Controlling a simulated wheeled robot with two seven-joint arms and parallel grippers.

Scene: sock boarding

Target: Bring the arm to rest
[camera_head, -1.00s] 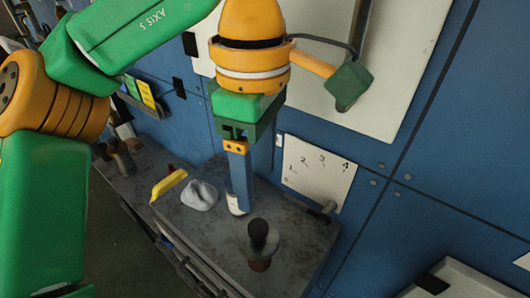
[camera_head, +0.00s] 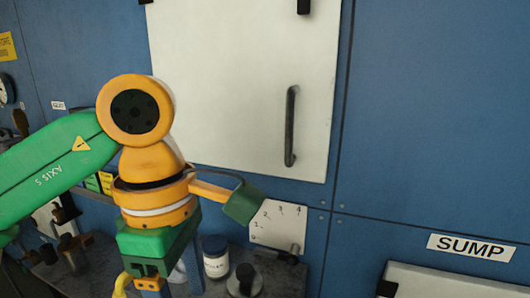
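My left arm comes in from the left, with its green link, orange wrist joints and dark green gripper body. The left gripper (camera_head: 150,286) points down at the bottom edge of the view. Only the upper part of its fingers shows, with an orange piece and some blue; the tips are cut off. I cannot tell whether it is open or shut, or whether it holds anything. My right gripper is not in view.
A white jar with a dark blue lid (camera_head: 216,264) and a black knob (camera_head: 245,275) stand on the grey bench, right of the gripper. A yellow handle (camera_head: 121,285) is beside it. Behind are a white panel with a handle (camera_head: 291,127), a numbered dial plate (camera_head: 278,224) and a SUMP label (camera_head: 471,247).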

